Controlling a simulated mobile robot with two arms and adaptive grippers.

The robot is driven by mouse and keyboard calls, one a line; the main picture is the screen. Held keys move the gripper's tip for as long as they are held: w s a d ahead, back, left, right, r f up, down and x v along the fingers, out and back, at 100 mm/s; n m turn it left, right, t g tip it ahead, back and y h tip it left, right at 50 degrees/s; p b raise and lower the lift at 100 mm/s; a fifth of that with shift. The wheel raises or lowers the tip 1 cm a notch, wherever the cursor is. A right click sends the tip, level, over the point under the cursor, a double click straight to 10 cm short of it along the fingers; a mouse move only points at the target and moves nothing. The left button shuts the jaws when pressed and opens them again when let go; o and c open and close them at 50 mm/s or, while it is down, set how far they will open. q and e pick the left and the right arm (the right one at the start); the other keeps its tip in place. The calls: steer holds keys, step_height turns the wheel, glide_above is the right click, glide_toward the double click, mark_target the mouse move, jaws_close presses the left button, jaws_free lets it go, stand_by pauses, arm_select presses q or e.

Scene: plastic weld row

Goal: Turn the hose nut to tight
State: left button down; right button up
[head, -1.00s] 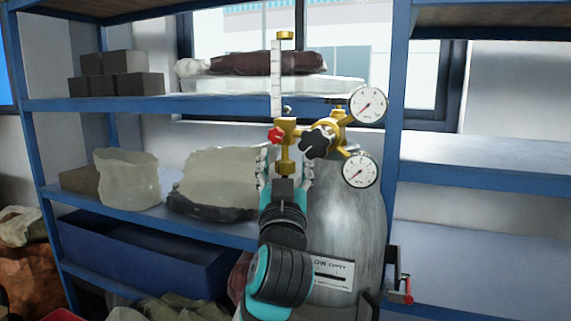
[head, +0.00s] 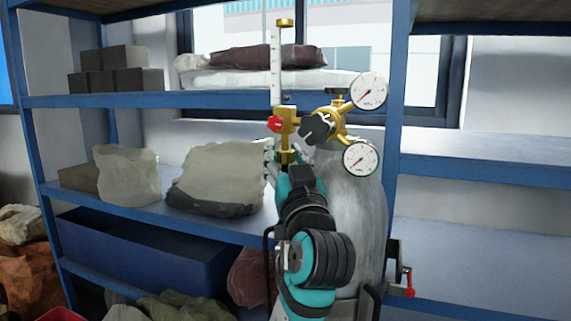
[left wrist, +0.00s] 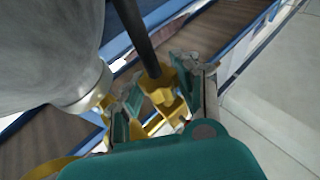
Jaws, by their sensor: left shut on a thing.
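The brass hose nut (left wrist: 158,84) sits between my left gripper's fingers in the left wrist view, with a black hose (left wrist: 136,32) running from it. In the head view, the brass flowmeter body (head: 287,121) with a red knob (head: 275,124) stands upright above my left gripper (head: 286,158). The gripper comes from below and its fingers are shut on the nut, which they mostly hide there. My left gripper also shows in the left wrist view (left wrist: 158,95). My right gripper is in neither view.
The regulator with its black knob (head: 317,129), upper gauge (head: 368,91) and lower gauge (head: 361,158) is close on the right. The grey cylinder (head: 362,205) stands behind my arm. Blue shelves (head: 150,100) with bags and boxes fill the left.

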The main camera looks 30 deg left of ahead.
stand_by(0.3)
arm_select(q)
steer(key=c, duration=0.9)
jaws_free()
steer(key=v, duration=1.2)
steer(key=shift+w+f, duration=0.1)
